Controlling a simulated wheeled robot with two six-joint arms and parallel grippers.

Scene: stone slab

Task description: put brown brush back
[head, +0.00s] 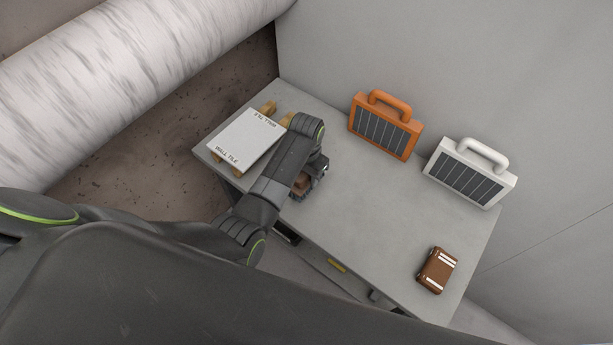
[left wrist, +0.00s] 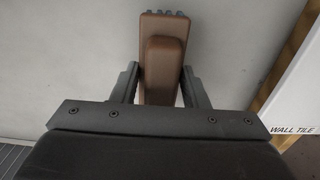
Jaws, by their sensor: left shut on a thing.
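The brown brush (head: 301,184) is at my left gripper (head: 314,177), over the left part of the stone slab (head: 347,205) near its front edge. In the left wrist view the brush (left wrist: 163,62) shows a brown block with a raised brown grip and blue-grey bits along its far edge. My left gripper is shut on the raised grip, one finger on each side. My arm hides part of the brush in the head view. I cannot tell whether the brush touches the slab. My right gripper is not in view.
A white wall tile (head: 247,141) lies on wooden supports (head: 268,107) at the left end. An orange case (head: 384,132) and a white case (head: 470,177) with dark ribbed panels stand at the back. A striped brown case (head: 437,270) is at right. The slab's middle is clear.

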